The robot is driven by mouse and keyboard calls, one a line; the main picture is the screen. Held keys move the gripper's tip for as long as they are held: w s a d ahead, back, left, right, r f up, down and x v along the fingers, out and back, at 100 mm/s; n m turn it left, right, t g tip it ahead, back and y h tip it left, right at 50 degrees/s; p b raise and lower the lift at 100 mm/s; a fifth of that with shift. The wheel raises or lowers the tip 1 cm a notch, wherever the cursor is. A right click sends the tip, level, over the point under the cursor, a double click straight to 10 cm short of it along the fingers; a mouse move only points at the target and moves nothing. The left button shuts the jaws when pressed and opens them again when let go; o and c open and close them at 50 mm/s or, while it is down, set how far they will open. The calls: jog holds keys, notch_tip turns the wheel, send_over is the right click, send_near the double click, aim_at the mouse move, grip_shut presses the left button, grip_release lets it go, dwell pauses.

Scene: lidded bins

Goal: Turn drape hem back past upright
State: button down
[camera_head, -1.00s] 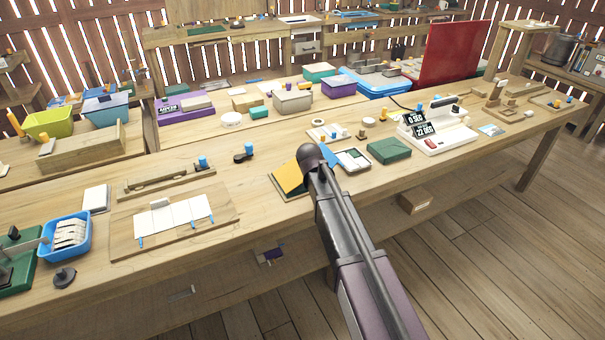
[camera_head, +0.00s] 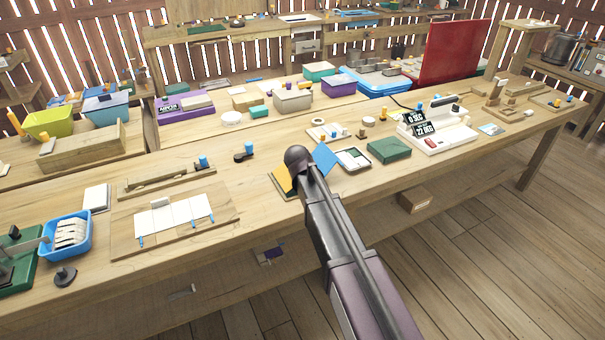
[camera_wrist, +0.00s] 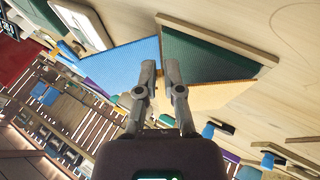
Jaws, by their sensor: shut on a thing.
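The drape shows as a yellow part (camera_head: 282,181) and a raised blue flap (camera_head: 325,158) in the head view. It lies on a small wooden board near the front edge of the table. My gripper (camera_wrist: 161,68) has its fingertips at the edge of the blue flap (camera_wrist: 125,62) in the wrist view and is shut on it. The flap is tilted up from the board. A dark green panel (camera_wrist: 200,57) lies right of the fingers, with the yellow part (camera_wrist: 222,95) beside it. In the head view my arm hides the fingers and part of the drape.
A white-framed tray (camera_head: 352,159) stands close right of the flap, and a green box (camera_head: 389,150) lies beyond it. A board with white panels (camera_head: 175,221) is to the left. The tabletop between that board and the drape is clear.

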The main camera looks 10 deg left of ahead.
jog(key=shift+a+r, duration=0.1)
jog(key=shift+s+a+r+t+h, duration=0.35)
jog(key=shift+r+t+h, duration=0.15)
jog(key=shift+h, duration=0.1)
jog(key=c, duration=0.7)
grip_release()
jog(key=shift+s, duration=0.1)
jog(key=shift+s+d+r+p, duration=0.2)
jog(key=shift+s+d+r, duration=0.1)
jog(key=shift+s, duration=0.4)
jog(key=shift+s+d+r+p, duration=0.15)
jog(key=shift+s+d+p, duration=0.1)
jog(key=shift+s, duration=0.5)
jog(key=shift+s+d+r+p, duration=0.2)
jog(key=shift+s+d+r, duration=0.1)
jog(key=shift+s, duration=0.4)
jog(key=shift+s+d+r+p, duration=0.3)
jog(key=shift+s+r+p, duration=0.1)
jog(key=shift+r+p, duration=0.25)
jog(key=shift+s+d+r+p, duration=0.25)
jog(key=shift+s+r+p, duration=0.15)
jog(key=shift+r+p, duration=0.3)
jog(key=shift+s+d+r+p, duration=0.3)
jog(key=shift+s+r+p, duration=0.1)
jog(key=shift+r+p, duration=0.25)
